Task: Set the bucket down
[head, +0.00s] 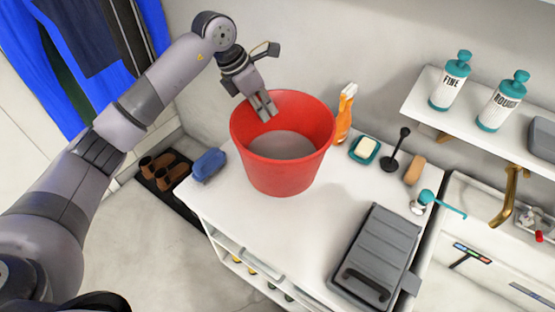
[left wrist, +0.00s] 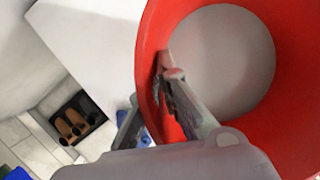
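The red bucket (head: 283,165) stands upright at the back left of the white counter, with a grey surface inside. Its base appears to touch the counter, though a small gap is hard to rule out. My left gripper (head: 264,106) is at the bucket's back-left rim. In the left wrist view the fingers (left wrist: 160,85) converge across the wall of the bucket (left wrist: 285,110), one inside and one outside. They look shut on it; the outer fingertip is hidden behind the wall. My right gripper is not in view.
A grey case (head: 375,258) lies front right. Bare counter lies in front of the bucket.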

